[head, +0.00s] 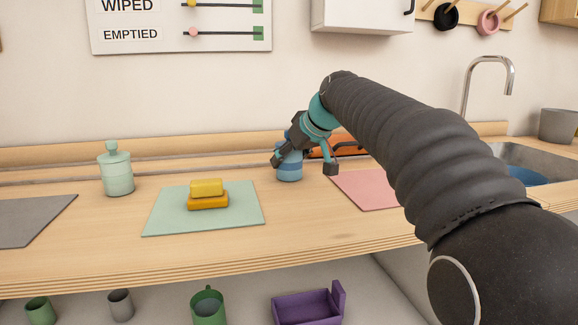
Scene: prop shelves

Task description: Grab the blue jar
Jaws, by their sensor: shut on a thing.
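The blue jar (289,170) stands upright on the wooden counter, between the green mat and the pink mat. It has lighter and darker blue bands. My gripper (303,165) reaches down to it from the upper right, with one dark fingertip at its left side and the other at its right. It is shut on the jar, though the contact is partly hidden. The gripper and my arm cover the jar's top.
A pale green jar (117,170) stands at the left. A yellow block on an orange one (208,200) rests on the green mat (160,215). An orange object (345,148) lies close behind my gripper. The pink mat (365,190) and sink (530,160) are at the right.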

